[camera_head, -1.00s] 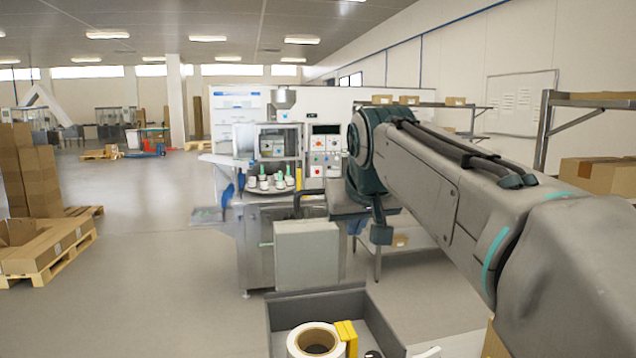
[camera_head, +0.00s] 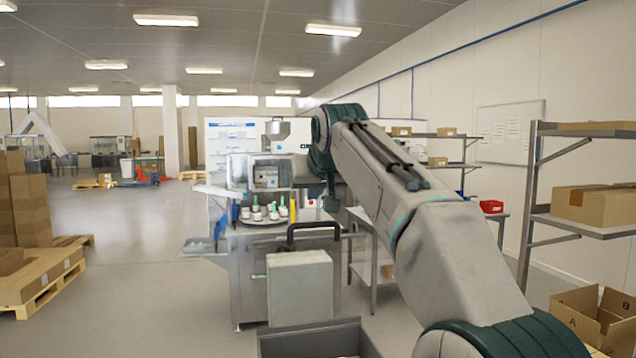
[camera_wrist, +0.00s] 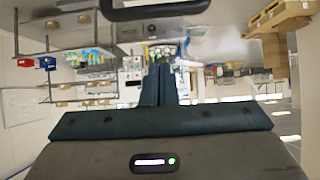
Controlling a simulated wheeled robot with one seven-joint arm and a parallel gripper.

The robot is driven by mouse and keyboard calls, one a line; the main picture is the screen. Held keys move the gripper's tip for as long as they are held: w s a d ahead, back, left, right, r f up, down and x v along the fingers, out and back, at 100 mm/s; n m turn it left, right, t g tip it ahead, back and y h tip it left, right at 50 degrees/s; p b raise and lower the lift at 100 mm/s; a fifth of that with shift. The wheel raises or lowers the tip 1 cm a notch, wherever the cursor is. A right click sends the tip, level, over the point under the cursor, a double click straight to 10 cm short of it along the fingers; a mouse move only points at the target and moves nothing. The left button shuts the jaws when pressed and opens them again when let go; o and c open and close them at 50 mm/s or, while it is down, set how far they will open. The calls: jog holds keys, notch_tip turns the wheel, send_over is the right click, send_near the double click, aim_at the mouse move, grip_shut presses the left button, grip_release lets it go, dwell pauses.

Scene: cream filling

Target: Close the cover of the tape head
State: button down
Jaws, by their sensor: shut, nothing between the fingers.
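A grey box-like panel (camera_head: 300,285) stands upright low in the middle of the head view. I cannot tell for sure whether it is the tape head's cover. A black handle (camera_head: 314,228) shows above its top edge, and a black handle also shows at the upper edge of the wrist view (camera_wrist: 155,10). The dark tray (camera_head: 310,341) is cut off at the bottom. My gripper (camera_head: 331,204) hangs just above the handle in the picture; touching cannot be seen. Its dark fingers are together and empty in the wrist view (camera_wrist: 165,75).
The filling machine (camera_head: 268,132) stands behind the panel, with several small jars on a round plate (camera_head: 266,221). Metal shelves (camera_head: 560,224) and an open carton (camera_head: 600,320) are at the right. A pallet (camera_head: 45,285) with boxes is at the left. Floor between is clear.

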aim_at(315, 223)
jog(key=x, duration=0.4)
jog(key=shift+p, duration=0.3)
jog(key=s, duration=0.1)
jog(key=s+f+b, duration=0.1)
jog(key=shift+s+d+f, duration=0.15)
jog(key=shift+s+d, duration=0.1)
jog(key=shift+s+f, duration=0.25)
jog(key=shift+f, duration=0.1)
jog(key=shift+s, duration=0.2)
jog(key=shift+d+f+b, duration=0.1)
jog(key=shift+f+b, duration=0.05)
jog(key=shift+b, duration=0.25)
